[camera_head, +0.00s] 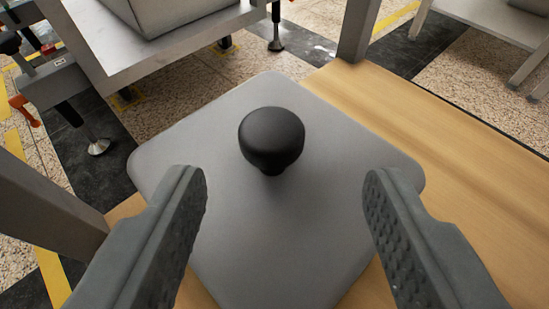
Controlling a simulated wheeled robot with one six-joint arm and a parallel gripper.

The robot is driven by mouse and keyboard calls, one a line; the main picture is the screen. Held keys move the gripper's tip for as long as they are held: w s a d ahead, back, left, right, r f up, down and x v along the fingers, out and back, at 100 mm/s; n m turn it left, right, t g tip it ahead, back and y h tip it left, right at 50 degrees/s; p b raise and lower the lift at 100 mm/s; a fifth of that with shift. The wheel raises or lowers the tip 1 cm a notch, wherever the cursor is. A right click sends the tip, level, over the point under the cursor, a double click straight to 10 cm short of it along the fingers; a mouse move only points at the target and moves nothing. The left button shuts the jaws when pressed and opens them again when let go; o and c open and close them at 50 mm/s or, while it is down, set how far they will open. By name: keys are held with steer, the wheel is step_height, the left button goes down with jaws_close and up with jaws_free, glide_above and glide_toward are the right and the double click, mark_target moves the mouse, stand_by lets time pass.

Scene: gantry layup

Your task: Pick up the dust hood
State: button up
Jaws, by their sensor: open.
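The dust hood (275,235) is a grey, flat-topped cover with rounded corners. A black round knob (271,138) stands up from its top. The hood sits on a light wooden surface (430,130). My gripper (285,188) is open, with one grey finger on the left and one textured finger on the right. The knob appears between and beyond the two fingertips, and neither finger touches it. The hood's near edge runs out of the bottom of the picture, and the fingers hide parts of its sides.
A grey post (358,30) rises at the wooden surface's far corner, and another grey beam (45,205) stands at the left. A grey bench (150,50) with a box on it is at the upper left. Another table (500,25) is at the upper right. Bare wood lies right of the hood.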

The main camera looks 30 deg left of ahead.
mark_target(271, 141)
steer(key=shift+a+x, duration=0.15)
steer(key=shift+x, duration=1.6)
steer(key=shift+a+x, duration=0.1)
steer(key=shift+x, duration=1.6)
steer(key=shift+s, duration=0.15)
jaws_close()
